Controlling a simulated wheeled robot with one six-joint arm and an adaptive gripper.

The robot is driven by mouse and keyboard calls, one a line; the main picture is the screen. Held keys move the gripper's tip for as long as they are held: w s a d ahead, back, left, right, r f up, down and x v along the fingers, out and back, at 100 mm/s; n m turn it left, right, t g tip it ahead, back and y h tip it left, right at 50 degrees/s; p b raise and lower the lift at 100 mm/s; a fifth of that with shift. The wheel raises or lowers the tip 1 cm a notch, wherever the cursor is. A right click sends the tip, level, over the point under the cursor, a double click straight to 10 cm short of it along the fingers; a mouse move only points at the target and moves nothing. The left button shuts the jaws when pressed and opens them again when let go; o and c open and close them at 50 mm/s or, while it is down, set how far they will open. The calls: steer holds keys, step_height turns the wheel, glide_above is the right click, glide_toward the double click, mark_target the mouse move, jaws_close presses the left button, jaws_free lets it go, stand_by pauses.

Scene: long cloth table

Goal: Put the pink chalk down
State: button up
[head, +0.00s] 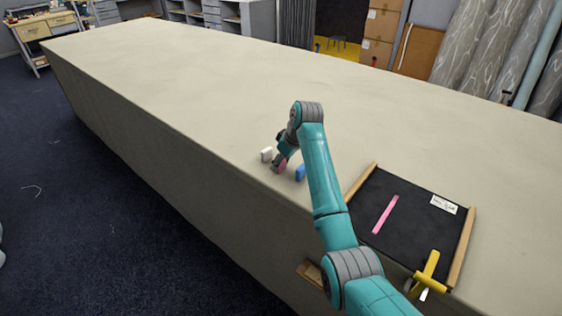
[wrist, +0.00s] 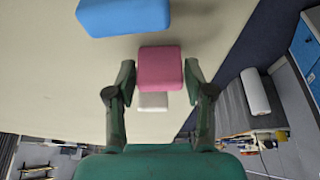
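The pink chalk (wrist: 160,68) is a thick block between the two fingertips of my gripper (wrist: 160,76), with a finger against each side. In the head view the pink chalk (head: 280,168) shows low at the end of my gripper (head: 281,162), over the cloth table near its front edge. I cannot tell whether it touches the cloth. The blue chalk (head: 300,173) stands just to its right and the white chalk (head: 266,154) to its left. In the wrist view the blue chalk (wrist: 123,17) is at the top, and the white chalk (wrist: 153,101) is partly hidden behind the pink one.
A black board (head: 420,198) with wooden side rails, a pink line and a small white label lies to the right on the table (head: 180,90). A yellow object (head: 429,270) sits at its front edge. The table's far and left stretches are clear.

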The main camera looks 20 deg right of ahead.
steer(key=shift+o, duration=0.5)
steer(key=shift+r, duration=0.2)
steer(key=v, duration=1.2)
steer(key=shift+w, duration=0.1)
